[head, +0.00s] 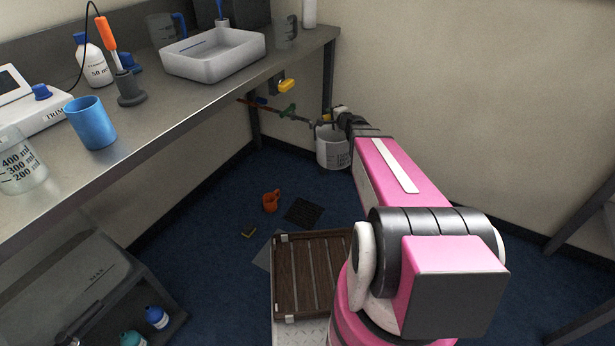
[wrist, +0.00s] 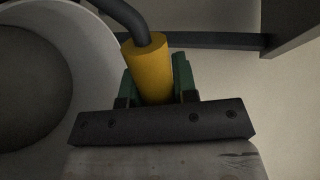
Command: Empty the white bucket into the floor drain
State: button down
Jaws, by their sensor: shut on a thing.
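The white bucket (head: 332,150) is in the far corner below the bench end, upright, with dark markings on its side. I cannot tell whether it touches the floor. My gripper (head: 343,117) is above its rim, partly hidden behind my arm. In the wrist view, the green fingers of my gripper (wrist: 155,85) are shut on the yellow grip (wrist: 148,72) of the bucket's dark handle (wrist: 125,18). The bucket's pale wall (wrist: 68,70) curves at the left, around a dark grey round area inside. The floor drain (head: 303,212) is a dark square grate in the blue floor, nearer than the bucket.
Blue floor is clear between bucket and drain.

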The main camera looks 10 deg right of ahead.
jog(key=w+a+f+n+g+y, duration=0.2)
jog(key=a+f+n+g, duration=0.1)
jog(key=f, duration=1)
jog(key=w+a+f+n+g+y, duration=0.2)
jog(key=f+n, duration=0.3)
jog(key=f, duration=0.8)
jog(key=w+a+f+n+g+y, duration=0.2)
jog(key=a+f+n+g+y, duration=0.2)
jog(key=f, duration=0.9)
jog(key=shift+w+a+f+g, duration=0.2)
jog(key=shift+f+g, duration=0.2)
jog(key=shift+r, duration=0.1)
jog(key=shift+s+a+n+t+h, duration=0.3)
jog(key=shift+s+a+n+h, duration=0.15)
jog(key=shift+n, duration=0.15)
